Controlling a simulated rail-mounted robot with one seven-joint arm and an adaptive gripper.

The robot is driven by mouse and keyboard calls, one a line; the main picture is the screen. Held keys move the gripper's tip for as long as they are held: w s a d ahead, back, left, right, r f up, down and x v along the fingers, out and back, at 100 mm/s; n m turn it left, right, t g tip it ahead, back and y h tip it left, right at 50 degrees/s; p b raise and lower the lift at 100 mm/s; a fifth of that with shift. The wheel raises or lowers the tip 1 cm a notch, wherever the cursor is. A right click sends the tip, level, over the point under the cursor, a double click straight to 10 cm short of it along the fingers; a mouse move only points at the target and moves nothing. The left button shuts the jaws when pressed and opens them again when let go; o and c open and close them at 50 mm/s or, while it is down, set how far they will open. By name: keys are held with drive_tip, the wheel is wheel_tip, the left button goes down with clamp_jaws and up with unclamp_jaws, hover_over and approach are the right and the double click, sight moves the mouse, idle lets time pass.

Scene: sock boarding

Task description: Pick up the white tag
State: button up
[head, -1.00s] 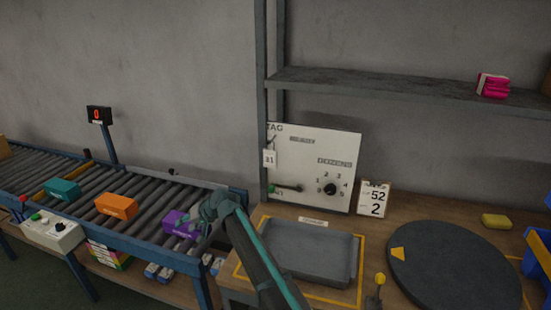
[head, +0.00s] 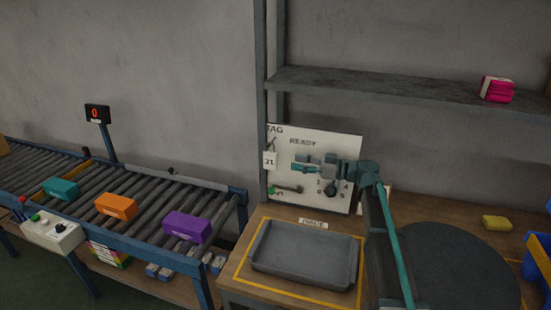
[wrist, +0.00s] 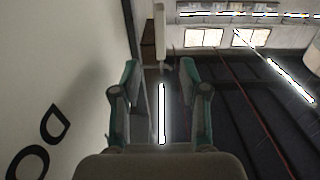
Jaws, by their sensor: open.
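The white tag (head: 270,160), marked "31", hangs on a hook at the left edge of the white panel (head: 345,143). My gripper (head: 304,165) is open and empty in front of the panel, to the right of the tag and apart from it. In the wrist view my two fingers (wrist: 160,78) are spread. A narrow white upright shape, which looks like the tag (wrist: 159,35) seen edge-on, lies beyond them, roughly centred between them. The panel (wrist: 60,75) fills the left side of that view.
A dial and a green-tipped lever (head: 287,189) sit low on the panel. A grey tray (head: 305,280) lies on the bench below. A shelf post (head: 261,100) stands just left of the tag. The roller conveyor (head: 150,202) carries several boxes. A dark turntable (head: 450,265) is at the right.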

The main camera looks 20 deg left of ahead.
sight(270, 169)
drive_tip(key=a+p, duration=0.2)
drive_tip(key=a, duration=0.3)
drive_tip(key=a+p, duration=0.2)
drive_tip(key=a, duration=0.3)
drive_tip(key=shift+s+a+r, duration=0.15)
drive_tip(key=shift+s+a, duration=0.05)
drive_tip(key=shift+a, duration=0.15)
clamp_jaws()
